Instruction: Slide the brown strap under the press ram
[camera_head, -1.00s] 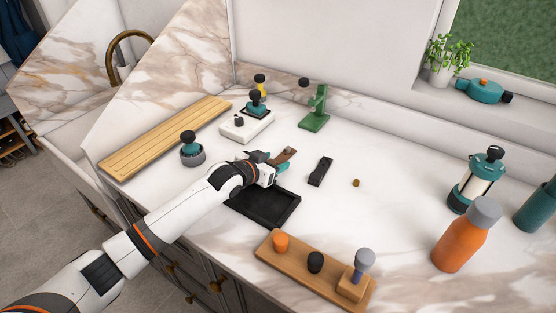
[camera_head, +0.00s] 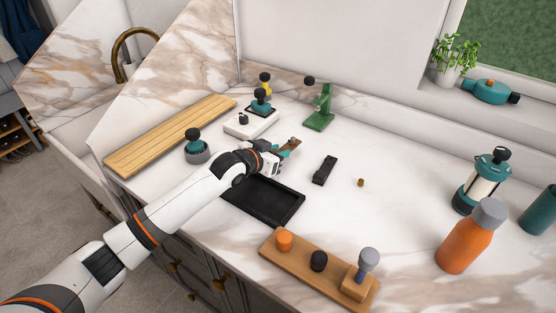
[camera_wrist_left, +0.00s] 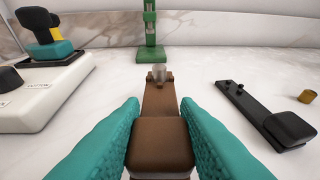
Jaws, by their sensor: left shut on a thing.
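My left gripper (camera_head: 279,152) is shut on the brown strap (camera_wrist_left: 160,140), which lies between its teal fingers and points away from the wrist. The strap also shows in the head view (camera_head: 291,146). A small greyish cylinder (camera_wrist_left: 159,73) shows at the strap's far end. The green press (camera_head: 320,108) stands beyond the strap, apart from it; its base and column show in the left wrist view (camera_wrist_left: 151,54). The press ram cannot be made out clearly. My right gripper is not in view.
A black strap-like piece (camera_head: 324,170) and a small brass piece (camera_head: 361,182) lie right of the gripper. A white block device (camera_head: 250,124) stands to the left. A black tray (camera_head: 264,200) lies below my arm. The counter between strap and press is clear.

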